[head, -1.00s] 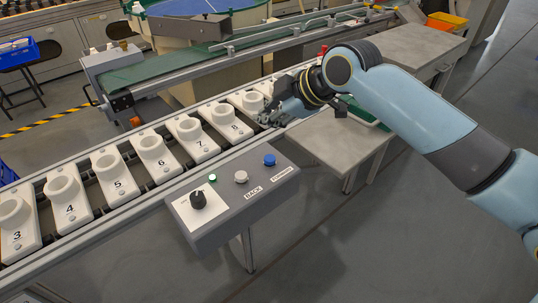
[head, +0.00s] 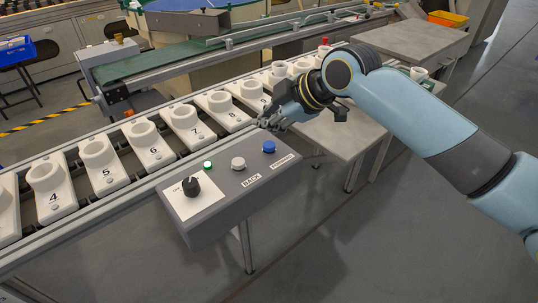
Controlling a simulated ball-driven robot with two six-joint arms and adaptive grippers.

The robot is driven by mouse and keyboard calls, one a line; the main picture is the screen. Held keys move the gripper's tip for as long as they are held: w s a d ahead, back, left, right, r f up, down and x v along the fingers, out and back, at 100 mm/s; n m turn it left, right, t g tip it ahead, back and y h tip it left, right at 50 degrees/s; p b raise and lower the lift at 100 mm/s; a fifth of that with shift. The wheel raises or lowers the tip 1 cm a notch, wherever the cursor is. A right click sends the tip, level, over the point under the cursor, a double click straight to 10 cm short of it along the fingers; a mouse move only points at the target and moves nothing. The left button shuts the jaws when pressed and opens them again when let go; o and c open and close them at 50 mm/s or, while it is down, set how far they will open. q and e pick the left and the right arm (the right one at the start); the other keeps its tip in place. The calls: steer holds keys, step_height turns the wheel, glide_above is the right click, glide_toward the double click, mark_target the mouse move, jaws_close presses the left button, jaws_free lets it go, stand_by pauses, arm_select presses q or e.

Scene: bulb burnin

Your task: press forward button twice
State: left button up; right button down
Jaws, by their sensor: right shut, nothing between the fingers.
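The forward button (head: 269,146) is a blue round cap at the right end of a grey control box, above a label that reads FORWARD. My right gripper (head: 267,123) is shut and empty. In the picture its fingertips are just above and behind the blue button, with a small gap between; I see no contact. A white button (head: 238,163) labelled BACK is to the left of the blue one. My left gripper is not in view.
The control box (head: 225,205) also carries a small green lamp (head: 208,166) and a black knob (head: 191,187). A conveyor with numbered white holders (head: 154,146) runs behind it. A grey side table (head: 345,135) stands to the right, under my right arm.

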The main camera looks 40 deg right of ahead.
mark_target(267, 146)
step_height(267, 146, down, 3)
steer(key=shift+b, duration=0.55)
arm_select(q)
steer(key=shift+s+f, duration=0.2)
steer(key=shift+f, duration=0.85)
arm_select(e)
steer(key=shift+f, duration=0.1)
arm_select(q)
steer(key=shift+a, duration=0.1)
arm_select(e)
steer(key=shift+f, duration=0.35)
